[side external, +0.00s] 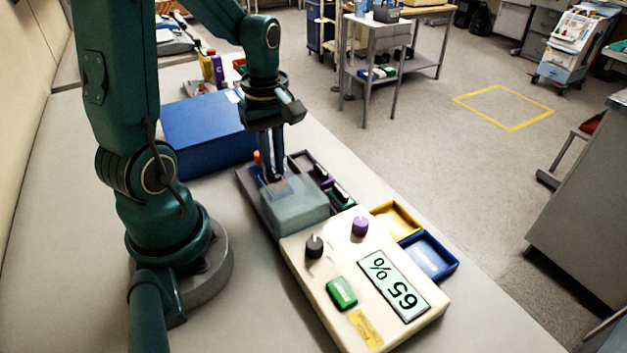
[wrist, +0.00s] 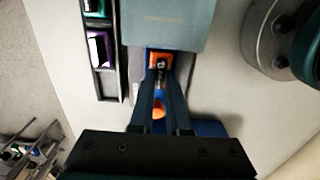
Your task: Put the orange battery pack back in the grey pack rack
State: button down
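The orange battery pack (wrist: 159,62) shows in the wrist view as an orange face with a dark tab, in a blue-edged recess next to a translucent grey-blue cover. In the side external view it is mostly hidden by my gripper and the cover. My gripper (side external: 273,178) points straight down behind the cover; in the wrist view its fingertips (wrist: 161,88) are close together at the pack's tab. Whether they press on the tab is unclear. The dark grey pack rack (side external: 297,159) holds a purple pack (side external: 320,171) and a green pack (side external: 341,196); it also shows in the wrist view (wrist: 115,60).
The beige pump (side external: 290,262) reads 65 % and carries the translucent cover (side external: 297,205). Yellow (side external: 397,218) and blue (side external: 430,255) trays lie to its right. A large blue box (side external: 205,135) stands behind. Another small orange part (wrist: 158,112) shows between my fingers.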

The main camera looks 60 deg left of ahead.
aim_at(274, 171)
jog(key=shift+r, duration=0.15)
jog(key=shift+r, duration=2.9)
jog(key=shift+w+a+r, duration=0.2)
jog(key=shift+w+r, duration=0.05)
jog(key=shift+w, duration=0.05)
jog(key=w+a, duration=0.5)
jog(key=w, duration=0.3)
jog(key=shift+w+d+f, duration=0.1)
jog(key=shift+f, duration=3.15)
jog(key=shift+f, duration=0.9)
